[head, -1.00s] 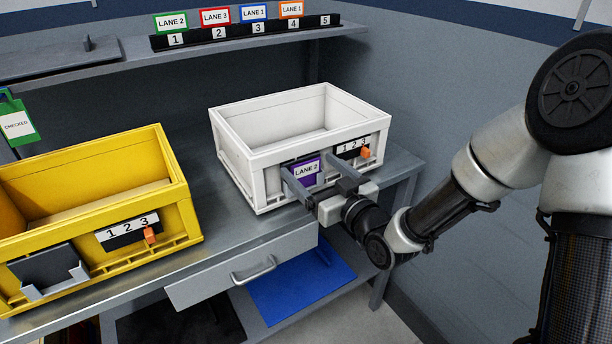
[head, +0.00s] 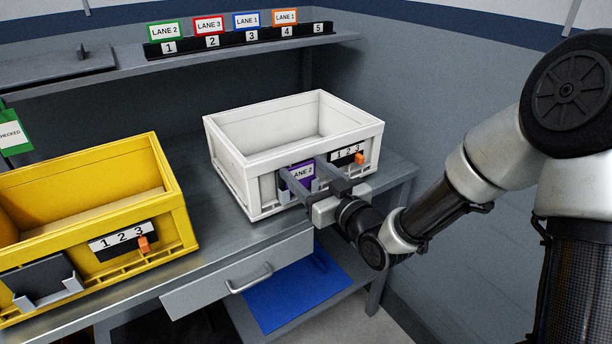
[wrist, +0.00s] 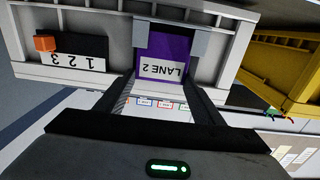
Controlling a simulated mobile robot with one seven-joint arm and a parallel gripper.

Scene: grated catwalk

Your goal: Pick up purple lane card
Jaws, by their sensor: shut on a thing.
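The purple lane card (head: 301,176), with a white "LANE 2" label, is at the front of the white bin (head: 232,180). In the wrist view the card (wrist: 162,42) appears upside down between my two fingers. My gripper (head: 301,168) is shut on the card, with one finger at each side edge. The card is still against the bin front, in its grey holder (wrist: 198,42). The fingers hide parts of the card's edges.
The bin's 1-2-3 strip with an orange marker (head: 359,158) is close beside my gripper. A yellow bin (head: 170,205) with an empty grey holder (head: 45,285) stands at left. The shelf's numbered rack (head: 252,39) holds several lane cards. A drawer (head: 240,280) is below.

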